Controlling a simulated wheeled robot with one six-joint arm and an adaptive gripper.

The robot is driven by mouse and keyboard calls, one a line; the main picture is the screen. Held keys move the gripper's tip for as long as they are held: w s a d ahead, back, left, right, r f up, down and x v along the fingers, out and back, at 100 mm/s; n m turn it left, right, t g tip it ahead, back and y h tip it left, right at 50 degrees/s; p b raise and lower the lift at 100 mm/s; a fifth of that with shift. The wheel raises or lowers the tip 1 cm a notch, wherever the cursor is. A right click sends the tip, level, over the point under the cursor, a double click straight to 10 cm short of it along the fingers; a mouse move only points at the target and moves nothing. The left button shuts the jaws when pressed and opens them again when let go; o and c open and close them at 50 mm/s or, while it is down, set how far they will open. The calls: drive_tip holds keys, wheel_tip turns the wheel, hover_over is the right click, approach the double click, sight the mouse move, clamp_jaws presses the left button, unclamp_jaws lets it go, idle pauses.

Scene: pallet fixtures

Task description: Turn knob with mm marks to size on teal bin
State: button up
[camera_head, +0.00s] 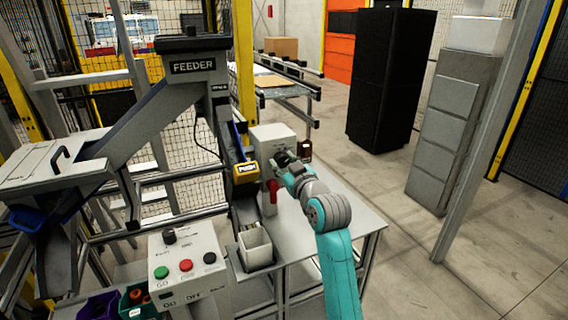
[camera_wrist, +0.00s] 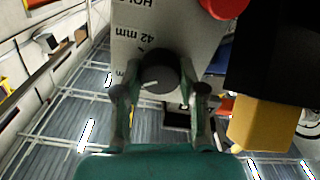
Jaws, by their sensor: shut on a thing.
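The knob (camera_wrist: 158,72) is dark and round with a white pointer line, on a pale panel (camera_wrist: 135,25) printed with an upside-down "42 mm" and other partly cut-off letters. The pointer line lies toward the lower left in the wrist view. My gripper (camera_wrist: 159,92) has one finger on each side of the knob and is shut on it. In the head view my gripper (camera_head: 284,160) is at the front of a light grey box (camera_head: 272,137), hiding the knob. The teal bin (camera_head: 130,312) stands at the bottom left with orange parts inside; its white label is too small to read.
A purple bin (camera_head: 98,308) stands beside the teal one. A control box (camera_head: 190,262) has coloured buttons and another black knob (camera_head: 169,236). A yellow push block (camera_head: 246,171), a red handle (camera_head: 272,190) and a white open container (camera_head: 255,246) are near my arm.

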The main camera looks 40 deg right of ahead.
drive_tip(key=o, duration=1.1)
drive_tip(key=shift+o, duration=0.2)
drive_tip(key=shift+s, duration=0.15)
drive_tip(key=v, duration=1.1)
drive_tip(key=shift+s, duration=0.35)
drive_tip(key=shift+a, duration=0.15)
